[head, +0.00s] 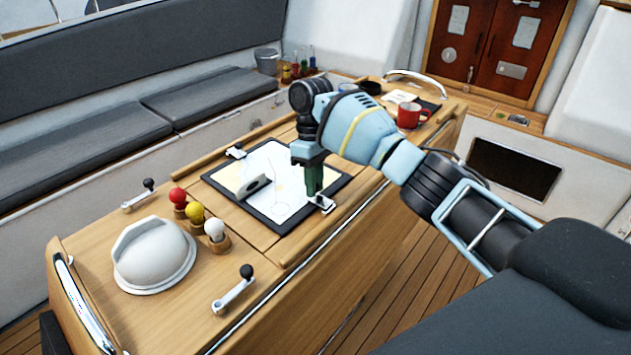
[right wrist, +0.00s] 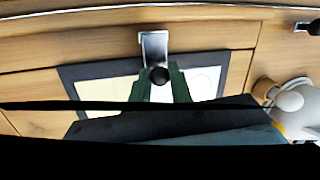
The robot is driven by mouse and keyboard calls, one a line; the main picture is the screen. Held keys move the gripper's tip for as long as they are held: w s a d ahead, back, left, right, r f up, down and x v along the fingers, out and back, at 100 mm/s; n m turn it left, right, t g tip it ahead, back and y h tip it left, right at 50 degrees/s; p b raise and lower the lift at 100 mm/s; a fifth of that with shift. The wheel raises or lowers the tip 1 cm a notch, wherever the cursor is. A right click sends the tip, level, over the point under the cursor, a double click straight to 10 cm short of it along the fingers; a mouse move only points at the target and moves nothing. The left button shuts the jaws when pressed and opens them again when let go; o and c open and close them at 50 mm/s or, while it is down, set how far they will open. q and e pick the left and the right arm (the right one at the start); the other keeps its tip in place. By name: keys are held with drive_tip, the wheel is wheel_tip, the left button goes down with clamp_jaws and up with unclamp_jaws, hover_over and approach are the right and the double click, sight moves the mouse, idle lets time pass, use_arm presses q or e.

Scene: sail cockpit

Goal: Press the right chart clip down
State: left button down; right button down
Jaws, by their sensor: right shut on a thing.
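The right chart clip (head: 323,203) is a small metal lever on the right edge of the dark chart board (head: 284,230). In the right wrist view the clip (right wrist: 154,45) has a metal plate and a round black knob. My right gripper (head: 313,192) points down over it. Its green fingertips (right wrist: 160,76) are shut on the black knob, one on each side. The fingers hide the knob in the head view, so the lever's exact angle is hard to tell. The left chart clip (head: 235,152) sits on the board's far left edge. My left gripper is not in view.
A grey instrument (head: 254,186) lies on the chart. Red (head: 178,197), yellow and white knobs, a white dome (head: 153,254) and a crank handle (head: 234,289) stand toward the near end. A red mug (head: 409,115) stands behind my right arm.

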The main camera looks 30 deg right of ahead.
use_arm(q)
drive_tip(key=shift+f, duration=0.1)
use_arm(e)
drive_tip(key=shift+f, duration=0.35)
drive_tip(key=c, duration=1.3)
unclamp_jaws()
drive_tip(key=shift+a, duration=0.1)
drive_tip(key=shift+w, duration=0.1)
drive_tip(key=shift+r, duration=0.15)
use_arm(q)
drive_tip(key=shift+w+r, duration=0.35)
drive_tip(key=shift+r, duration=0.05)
use_arm(e)
drive_tip(key=shift+v, duration=3.75)
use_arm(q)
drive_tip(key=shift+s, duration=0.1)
